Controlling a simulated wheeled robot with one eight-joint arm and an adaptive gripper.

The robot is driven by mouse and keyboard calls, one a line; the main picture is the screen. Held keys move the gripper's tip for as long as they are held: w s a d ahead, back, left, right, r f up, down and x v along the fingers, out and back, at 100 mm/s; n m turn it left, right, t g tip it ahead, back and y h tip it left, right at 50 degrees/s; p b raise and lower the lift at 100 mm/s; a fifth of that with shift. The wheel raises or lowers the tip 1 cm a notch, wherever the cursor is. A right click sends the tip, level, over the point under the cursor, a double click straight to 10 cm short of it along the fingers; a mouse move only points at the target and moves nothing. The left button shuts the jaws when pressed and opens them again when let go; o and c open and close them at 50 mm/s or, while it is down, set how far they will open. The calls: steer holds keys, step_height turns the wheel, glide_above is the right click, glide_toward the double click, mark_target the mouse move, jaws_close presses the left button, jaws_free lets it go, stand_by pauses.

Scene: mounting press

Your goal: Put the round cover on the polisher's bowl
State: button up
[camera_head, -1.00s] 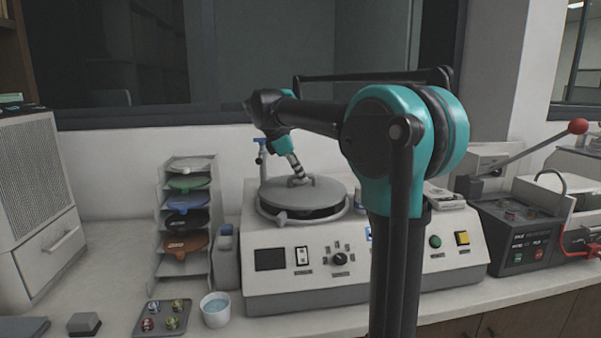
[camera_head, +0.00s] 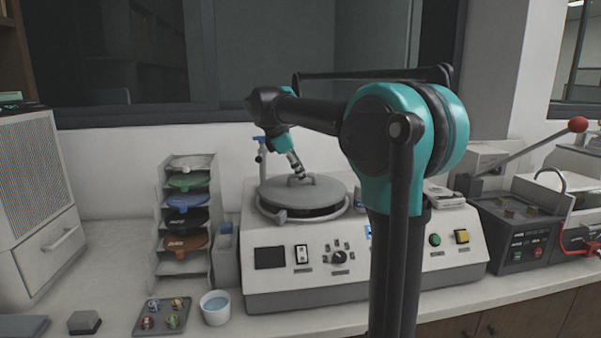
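The round grey cover (camera_head: 325,189) lies over the bowl of the polisher (camera_head: 366,258), roughly level, with its raised handle on top. A dark band and the pale bowl rim (camera_head: 296,217) show below its front edge. Whether it is fully seated all round I cannot tell. My gripper (camera_head: 302,179) points down at the cover's handle from above left. Its fingertips are at the handle, small and partly merged with it, so I cannot tell whether they grip it.
A rack of coloured discs (camera_head: 186,215) stands left of the polisher. A tray of small samples (camera_head: 163,316) and a white cup (camera_head: 215,307) sit in front. A press with a red-knobbed lever (camera_head: 577,125) stands at right. A blue-handled tap (camera_head: 260,150) rises behind the bowl.

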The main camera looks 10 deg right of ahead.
steer(key=v, duration=1.1)
steer(key=shift+a+r, duration=0.2)
steer(key=shift+r, duration=0.15)
steer(key=shift+s, duration=0.1)
